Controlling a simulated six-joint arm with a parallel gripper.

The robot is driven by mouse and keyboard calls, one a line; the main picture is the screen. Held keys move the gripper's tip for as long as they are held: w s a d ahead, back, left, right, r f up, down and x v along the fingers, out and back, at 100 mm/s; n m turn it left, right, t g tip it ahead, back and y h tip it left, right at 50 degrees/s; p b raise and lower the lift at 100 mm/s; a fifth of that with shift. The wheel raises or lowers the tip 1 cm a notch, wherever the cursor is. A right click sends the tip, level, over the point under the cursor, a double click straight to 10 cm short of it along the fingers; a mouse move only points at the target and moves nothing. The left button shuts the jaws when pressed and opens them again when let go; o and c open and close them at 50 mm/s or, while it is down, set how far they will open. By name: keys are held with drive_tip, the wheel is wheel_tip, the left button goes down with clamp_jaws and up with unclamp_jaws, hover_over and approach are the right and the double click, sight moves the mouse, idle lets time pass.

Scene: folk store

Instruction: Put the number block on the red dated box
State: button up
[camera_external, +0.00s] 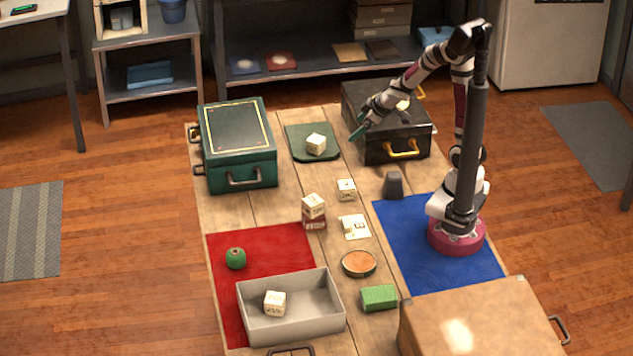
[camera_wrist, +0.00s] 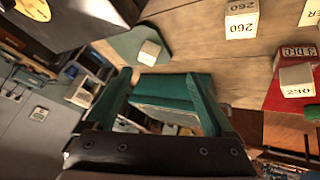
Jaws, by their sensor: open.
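A cream number block (camera_external: 314,205) sits on top of the red dated box (camera_external: 314,223) in the middle of the table. In the wrist view this block (camera_wrist: 298,90) reads 230, and the red box (camera_wrist: 297,53) shows "DEC". Another number block (camera_external: 346,189) stands behind and right of it; the wrist view shows this block (camera_wrist: 240,20) with 260. A block reading 215 (camera_external: 274,304) lies in the grey tray. A plain-looking block (camera_external: 316,143) is on the green mat. My gripper (camera_external: 358,130) is open and empty, in the air by the black case, apart from every block.
The black case (camera_external: 395,138) stands near my arm, the dark green case (camera_external: 238,150) at the left. The grey tray (camera_external: 330,295), an orange dish (camera_external: 359,263), a green sponge (camera_external: 379,297), a card (camera_external: 355,227) and a grey weight (camera_external: 393,186) lie nearer the front.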

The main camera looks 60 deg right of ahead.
drive_tip(key=s+a+r+m+g+y, duration=0.1)
drive_tip(key=s+a, duration=0.5)
drive_tip(key=s, duration=0.6)
drive_tip(key=s+a+r+m+g+y, duration=0.2)
drive_tip(key=s+a+r+m+g, duration=0.2)
drive_tip(key=s+m, duration=0.4)
drive_tip(key=s+a+g, duration=0.1)
drive_tip(key=s+g, duration=0.1)
drive_tip(key=s, duration=0.2)
drive_tip(key=shift+s+a+r, duration=0.2)
drive_tip(key=shift+s+a, duration=0.1)
drive_tip(key=shift+a, duration=0.1)
